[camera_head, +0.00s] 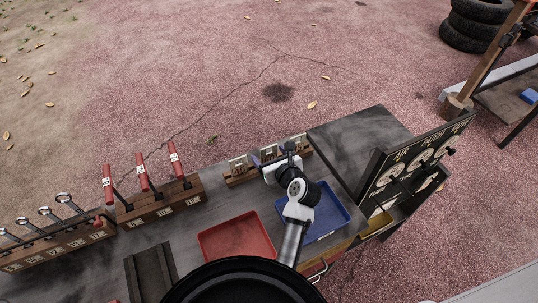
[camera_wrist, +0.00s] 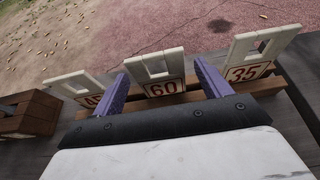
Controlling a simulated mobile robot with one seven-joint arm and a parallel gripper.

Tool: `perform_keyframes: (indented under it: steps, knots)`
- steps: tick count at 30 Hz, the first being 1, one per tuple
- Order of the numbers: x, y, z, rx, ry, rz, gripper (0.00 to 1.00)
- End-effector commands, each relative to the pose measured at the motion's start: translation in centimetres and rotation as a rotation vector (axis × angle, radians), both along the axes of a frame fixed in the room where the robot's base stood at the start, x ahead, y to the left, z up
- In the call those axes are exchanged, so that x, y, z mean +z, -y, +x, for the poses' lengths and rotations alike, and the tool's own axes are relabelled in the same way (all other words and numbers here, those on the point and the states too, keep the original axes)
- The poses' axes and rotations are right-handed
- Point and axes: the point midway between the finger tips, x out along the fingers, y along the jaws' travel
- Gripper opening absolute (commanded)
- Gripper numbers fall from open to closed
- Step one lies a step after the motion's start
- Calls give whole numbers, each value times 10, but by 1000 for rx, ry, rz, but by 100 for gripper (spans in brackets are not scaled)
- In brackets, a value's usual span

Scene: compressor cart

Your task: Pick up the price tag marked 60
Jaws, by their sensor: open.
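The price tag marked 60 (camera_wrist: 163,89) is a pale plate with a square opening at its top and dark red figures below. It stands in the middle of a wooden holder (camera_wrist: 268,87), between tags marked 45 (camera_wrist: 80,87) and 35 (camera_wrist: 246,60). My gripper (camera_wrist: 160,72) is open, with one purple finger on each side of the 60 tag in the wrist view. Whether the fingers touch it cannot be told. In the head view my gripper (camera_head: 270,158) is over the holder and partly hides the middle tag.
A red tray (camera_head: 237,238) and a blue tray (camera_head: 325,212) lie on the bench in front of the holder. A block with red-handled tools (camera_head: 160,203) stands to the left. A dark gauge panel (camera_head: 415,160) rises at the right.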

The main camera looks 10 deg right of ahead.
Motion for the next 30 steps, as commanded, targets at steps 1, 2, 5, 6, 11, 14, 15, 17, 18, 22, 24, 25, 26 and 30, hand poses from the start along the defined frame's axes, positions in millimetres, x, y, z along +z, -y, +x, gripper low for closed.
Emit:
perform_keyframes:
  steps: [1,2,5,6,11,14,15,17,18,22,24,25,26,30]
  knots:
    - [-2,-1,7,1,-2,1,76]
    - [-4,-2,11,2,-1,0,76]
    - [-9,-4,22,2,-1,0,76]
    - [-11,-4,25,1,0,-1,76]
    - [-13,-5,28,1,0,-2,76]
    - [-13,-5,28,1,0,-2,76]
    - [-13,-5,28,1,0,-2,74]
    - [-13,-5,28,0,0,-1,66]
    - [-13,-5,28,0,0,-1,61]
    - [-13,-5,28,0,0,-1,44]
    - [-13,-5,28,0,0,-1,34]
    - [-13,-5,28,0,0,-1,31]
    - [-13,-5,28,0,0,-1,29]
    - [-13,-5,28,0,0,-1,29]
